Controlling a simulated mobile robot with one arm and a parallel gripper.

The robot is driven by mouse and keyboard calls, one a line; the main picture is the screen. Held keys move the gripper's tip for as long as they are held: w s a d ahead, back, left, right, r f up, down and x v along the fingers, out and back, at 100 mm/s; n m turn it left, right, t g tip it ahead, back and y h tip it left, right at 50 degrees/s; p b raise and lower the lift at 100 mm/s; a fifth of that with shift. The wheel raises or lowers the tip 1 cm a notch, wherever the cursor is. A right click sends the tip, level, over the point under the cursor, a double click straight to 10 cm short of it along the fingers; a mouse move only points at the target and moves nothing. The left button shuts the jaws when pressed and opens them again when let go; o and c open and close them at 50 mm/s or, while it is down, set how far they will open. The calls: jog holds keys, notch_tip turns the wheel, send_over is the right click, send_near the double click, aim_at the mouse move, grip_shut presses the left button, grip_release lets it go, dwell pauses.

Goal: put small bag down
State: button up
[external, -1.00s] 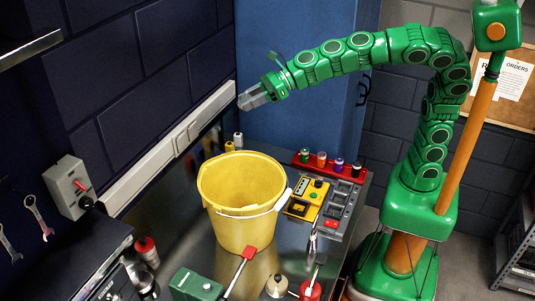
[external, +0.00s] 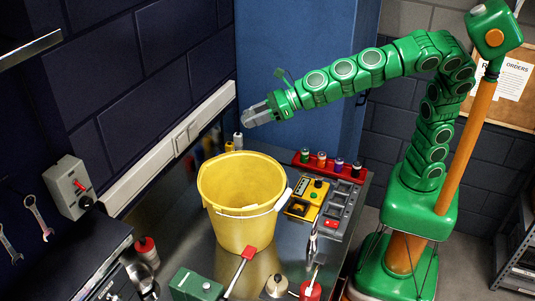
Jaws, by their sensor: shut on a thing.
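My gripper (external: 257,114) is at the end of my green arm, in the air above and behind the yellow bucket, close to the dark wall. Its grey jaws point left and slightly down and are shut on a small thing. That thing is too small and hidden by the jaws to make out clearly; no small bag shows apart from it. The gripper is clear of the bench and the bucket.
The yellow bucket (external: 241,190) stands on the metal bench, with small bottles (external: 238,142) behind it. A red rack of spools (external: 325,163), a grey tray (external: 341,208) and a yellow meter (external: 306,200) lie right of it. A green box (external: 195,286) and red-headed tool (external: 243,268) are in front.

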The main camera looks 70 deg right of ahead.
jog(key=w+d+f+m+t+h, duration=0.2)
jog(key=d+f+m+h, duration=0.55)
jog(key=d+f, duration=0.4)
jog(key=s+d+f+m+g+h, duration=0.2)
jog(key=s+d+f+m+h, duration=0.25)
jog(key=d, duration=0.35)
jog(key=s+d+f+m+g+h, duration=0.25)
jog(key=d+f+m+h, duration=0.2)
jog(key=d, duration=0.35)
jog(key=shift+n+t, duration=0.25)
jog(key=shift+n, duration=0.2)
jog(key=w+a+f, duration=0.1)
jog(key=w+f, duration=0.1)
jog(key=w, duration=0.1)
jog(key=w+a+f, duration=0.1)
jog(key=w+f, duration=0.2)
jog(key=w, duration=0.1)
jog(key=w+a+f, duration=0.1)
jog(key=w+f, duration=0.2)
jog(key=shift+w+a, duration=0.35)
jog(key=shift+w+a+f, duration=0.25)
jog(key=shift+w+f, duration=0.6)
jog(key=shift+f, duration=0.2)
jog(key=shift+f+h, duration=0.25)
jog(key=shift+f, duration=1.25)
jog(key=shift+f, duration=0.1)
